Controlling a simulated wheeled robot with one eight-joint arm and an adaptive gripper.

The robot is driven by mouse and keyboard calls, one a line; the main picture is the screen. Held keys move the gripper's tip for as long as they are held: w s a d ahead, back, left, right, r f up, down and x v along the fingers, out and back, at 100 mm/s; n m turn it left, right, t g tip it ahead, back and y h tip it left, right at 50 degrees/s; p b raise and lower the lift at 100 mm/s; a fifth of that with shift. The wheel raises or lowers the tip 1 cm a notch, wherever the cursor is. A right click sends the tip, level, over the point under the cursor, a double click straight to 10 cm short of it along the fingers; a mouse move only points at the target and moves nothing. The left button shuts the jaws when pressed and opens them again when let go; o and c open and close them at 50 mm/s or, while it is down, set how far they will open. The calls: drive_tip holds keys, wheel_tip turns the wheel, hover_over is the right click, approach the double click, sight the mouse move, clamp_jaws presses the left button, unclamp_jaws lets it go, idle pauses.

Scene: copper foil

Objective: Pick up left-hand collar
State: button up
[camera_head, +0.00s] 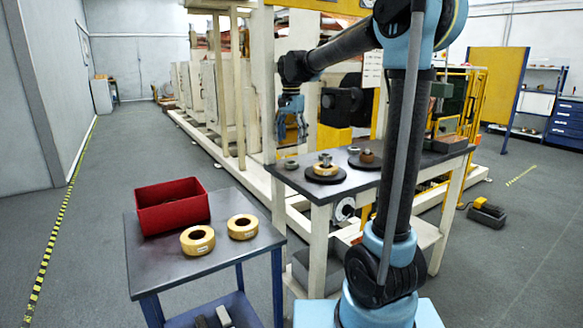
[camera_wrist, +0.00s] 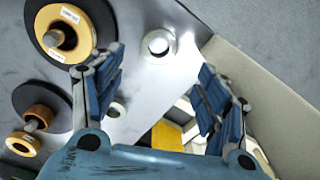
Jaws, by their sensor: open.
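The left-hand collar (camera_head: 290,164) is a small grey metal ring lying near the left end of the dark-topped bench (camera_head: 285,176). In the wrist view this collar (camera_wrist: 167,36) is a pale ring with a dark centre, between and beyond the fingertips. A second small collar (camera_head: 353,150) lies farther right; it also shows in the wrist view (camera_wrist: 116,108), partly behind the left finger. My gripper (camera_head: 292,136) is above the bench's left end, over the left-hand collar and apart from it. In the wrist view my gripper (camera_wrist: 161,62) is open and empty.
A yellow coil (camera_head: 325,169) on a dark disc sits right of the left-hand collar. A brown part (camera_head: 367,156) on another disc is farther right. A cart (camera_head: 150,263) in front holds a red bin (camera_head: 172,211) and two yellow coils (camera_head: 197,248). A cream machine frame stands behind.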

sight(291, 165)
drive_tip(key=shift+s+f, duration=0.1)
drive_tip(key=shift+f, duration=4.35)
drive_tip(key=c, duration=1.3)
